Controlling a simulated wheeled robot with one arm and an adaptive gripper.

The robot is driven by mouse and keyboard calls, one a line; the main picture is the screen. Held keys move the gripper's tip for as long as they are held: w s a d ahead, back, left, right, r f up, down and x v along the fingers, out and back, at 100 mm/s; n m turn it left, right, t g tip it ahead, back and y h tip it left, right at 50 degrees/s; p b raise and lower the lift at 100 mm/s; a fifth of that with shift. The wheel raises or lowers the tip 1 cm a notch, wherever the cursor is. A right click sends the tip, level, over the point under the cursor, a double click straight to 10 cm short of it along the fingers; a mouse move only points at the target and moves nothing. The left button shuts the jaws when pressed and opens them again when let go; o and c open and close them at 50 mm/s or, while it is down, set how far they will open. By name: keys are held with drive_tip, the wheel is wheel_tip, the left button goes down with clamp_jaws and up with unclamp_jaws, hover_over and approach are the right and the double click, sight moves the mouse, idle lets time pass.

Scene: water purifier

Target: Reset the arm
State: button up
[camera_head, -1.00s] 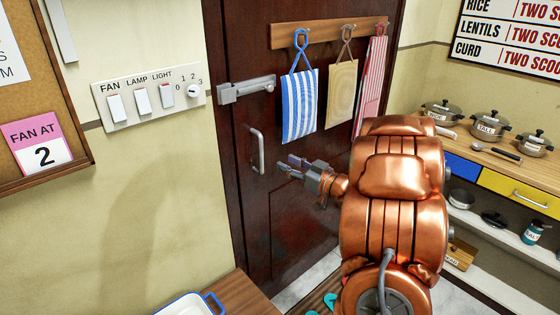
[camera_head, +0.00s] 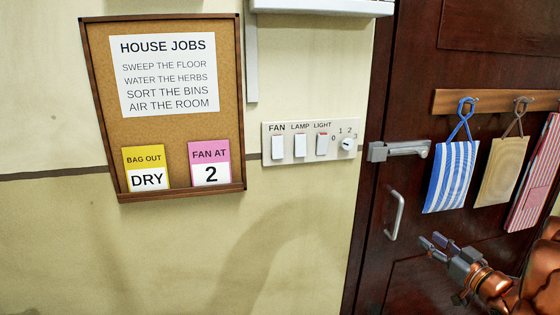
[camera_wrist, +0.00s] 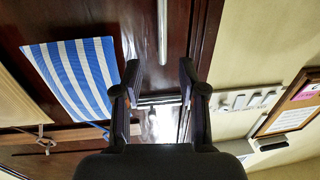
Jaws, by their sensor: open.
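My gripper (camera_head: 440,246) is at the lower right of the head view, in front of the dark brown door (camera_head: 405,273). It is open with nothing between its fingers. It stands a little right of and below the vertical door handle (camera_head: 396,215), apart from it in the picture. In the wrist view my gripper (camera_wrist: 157,84) shows its two fingers spread, with the door latch (camera_wrist: 158,99) seen between them. My copper-coloured arm reaches in from the lower right of the head view.
A switch panel (camera_head: 310,143) with fan, lamp and light switches and a dial is on the wall. A cork board (camera_head: 180,130) with notes hangs left of it. A blue striped bag (camera_head: 452,177), a tan bag (camera_head: 497,171) and a red striped cloth (camera_head: 532,193) hang on the door.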

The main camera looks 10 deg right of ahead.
drive_tip(key=s+a+r+m+g+h+p, duration=0.1)
drive_tip(key=s+a+g+h+p, duration=0.1)
drive_tip(key=s+a+g, duration=0.7)
drive_tip(key=s+a+r+m+g+h+p, duration=0.1)
drive_tip(key=s+a+g+p, duration=0.4)
drive_tip(key=s+a+g, duration=0.5)
drive_tip(key=s+a, duration=0.4)
drive_tip(key=s, duration=0.3)
drive_tip(key=s+a+r, duration=0.1)
drive_tip(key=s+a, duration=0.3)
drive_tip(key=s, duration=0.3)
drive_tip(key=shift+s+a+m+h, duration=0.3)
drive_tip(key=shift+a+h, duration=0.1)
